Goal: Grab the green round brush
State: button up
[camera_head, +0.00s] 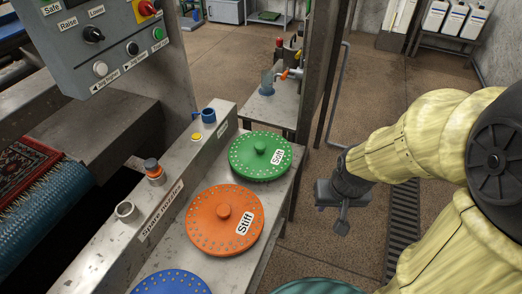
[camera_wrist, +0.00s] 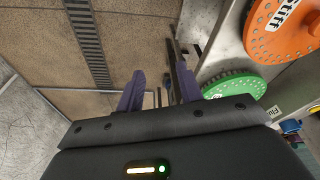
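An orange brush (camera_head: 207,228) marked "Stiff" and a blue brush (camera_head: 171,284) lie on the same metal ledge (camera_head: 280,188). Spare nozzles stand along the raised strip at left. A metal post (camera_head: 318,65) and a small stand with tools (camera_head: 273,108) are behind the green brush.

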jog(key=shift+o, duration=0.2)
jog(key=shift+s+d, duration=0.15)
jog(key=shift+s, duration=0.15)
jog(key=o, duration=0.4)
jog(key=shift+s, duration=0.1)
jog(key=shift+o, duration=0.6)
jog(key=shift+w+f+b, duration=0.25)
jog(key=shift+f+b, duration=0.05)
jog(key=shift+b, duration=0.05)
jog(key=w+a+f+n+t+y+b, duration=0.1)
jog(key=w+a+f+n+t+b, duration=0.25)
jog(key=w+t+b, duration=0.5)
jog(key=w+a+r+n+t+y+b, duration=0.1)
jog(key=w+a+r+y+b, duration=0.1)
jog(key=a, duration=0.6)
jog(key=w+y+b, duration=0.1)
jog(key=w+y, duration=0.1)
jog(key=shift+w+r+y, duration=0.2)
jog(key=shift+w+y, duration=0.05)
jog(key=shift+y, duration=0.15)
jog(key=shift+n, duration=0.25)
